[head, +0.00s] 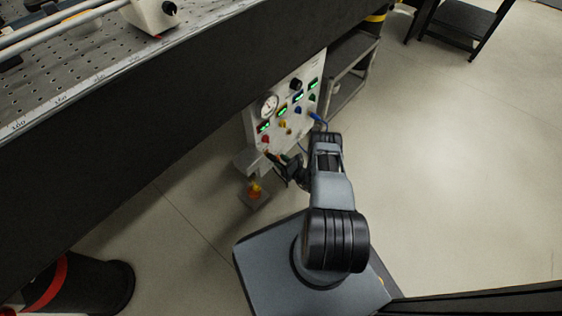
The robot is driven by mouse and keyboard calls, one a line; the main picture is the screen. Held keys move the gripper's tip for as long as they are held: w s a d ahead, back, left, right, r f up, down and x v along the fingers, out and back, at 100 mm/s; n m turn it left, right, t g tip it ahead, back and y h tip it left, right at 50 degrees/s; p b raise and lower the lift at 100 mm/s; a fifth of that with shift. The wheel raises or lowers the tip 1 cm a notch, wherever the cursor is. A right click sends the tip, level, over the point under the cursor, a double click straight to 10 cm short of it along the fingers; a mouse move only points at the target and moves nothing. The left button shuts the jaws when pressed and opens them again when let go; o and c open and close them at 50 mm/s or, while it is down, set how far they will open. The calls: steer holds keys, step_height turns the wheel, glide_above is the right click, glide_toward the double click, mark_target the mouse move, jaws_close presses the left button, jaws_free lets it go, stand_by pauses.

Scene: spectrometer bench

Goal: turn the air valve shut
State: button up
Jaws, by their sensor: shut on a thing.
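A pale upright panel (256,124) stands below the bench edge, with a round white gauge (268,105), several green-lit displays and coloured knobs. My gripper (274,157) is dark and small in the head view, at the lower front of this panel, just below a red knob (265,140). It is shut on a small part there, which I take to be the air valve. The jaws and my arm hide most of that part, so its handle angle cannot be told.
A blue fitting (315,117) juts from the panel's right side, close to my arm. A yellow-orange item (255,190) is below the panel. The dark bench side (130,130) runs along the left. A black bin (100,285) stands lower left. Open floor (460,180) lies right.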

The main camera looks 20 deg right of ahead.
steer(key=shift+c, duration=1)
steer(key=shift+n, duration=0.3)
steer(key=shift+s+a+f+n+b, duration=0.1)
steer(key=shift+n+b, duration=0.8)
steer(key=shift+n, duration=3.3)
steer(key=shift+f+n+b, duration=0.1)
steer(key=shift+n+b, duration=0.8)
steer(key=shift+n, duration=3.6)
steer(key=o, duration=0.9)
steer(key=shift+r, duration=0.1)
